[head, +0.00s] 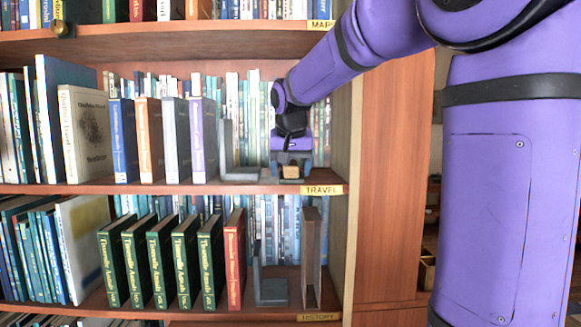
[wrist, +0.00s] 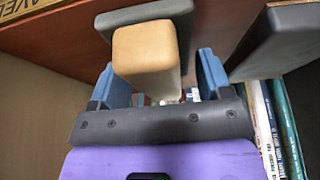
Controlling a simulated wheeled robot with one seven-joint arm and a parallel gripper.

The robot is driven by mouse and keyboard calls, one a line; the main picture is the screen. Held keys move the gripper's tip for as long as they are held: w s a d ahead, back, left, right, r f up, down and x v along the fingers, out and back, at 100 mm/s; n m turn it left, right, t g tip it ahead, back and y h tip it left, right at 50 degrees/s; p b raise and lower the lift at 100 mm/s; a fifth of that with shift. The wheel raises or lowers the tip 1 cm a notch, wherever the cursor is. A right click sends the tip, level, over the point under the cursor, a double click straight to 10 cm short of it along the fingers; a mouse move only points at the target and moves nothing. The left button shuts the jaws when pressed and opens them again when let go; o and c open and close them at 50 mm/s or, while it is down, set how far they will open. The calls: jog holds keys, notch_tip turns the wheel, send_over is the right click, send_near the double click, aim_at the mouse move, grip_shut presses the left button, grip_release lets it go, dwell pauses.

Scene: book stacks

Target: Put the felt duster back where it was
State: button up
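The felt duster, with a tan block handle (head: 291,171) on a grey felt base, stands on the shelf labelled TRAVEL, near its right end. In the wrist view its tan handle (wrist: 146,50) sits between my two blue fingers, with the grey base beyond it. My gripper (head: 291,164) reaches in from the right at shelf level. In the wrist view my gripper (wrist: 160,75) is open around the handle; a gap shows on the right side, and contact on the left is unclear. Part of the handle's far side is hidden.
A grey bookend (head: 238,173) stands just left of the duster, beside a row of upright books (head: 203,140). The shelf's right side panel (head: 340,140) is close on the right. The HISTORY shelf below holds green books (head: 160,265) and another grey bookend (head: 271,290).

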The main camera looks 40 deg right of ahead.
jog(key=shift+o, duration=1.1)
jog(key=shift+r, duration=0.25)
jog(key=v, duration=1.2)
jog(key=s+a+f+n+y, duration=0.1)
jog(key=s+a+f+n, duration=0.2)
jog(key=s+f, duration=0.7)
jog(key=s+a+f+n+t+y, duration=0.1)
jog(key=s+a+f+n, duration=0.2)
jog(key=s+a+f, duration=0.4)
jog(key=s+f, duration=0.3)
jog(key=s, duration=0.2)
jog(key=shift+s+a+n+t+y, duration=0.2)
jog(key=shift+s+n+t+y, duration=0.1)
jog(key=shift+n, duration=0.1)
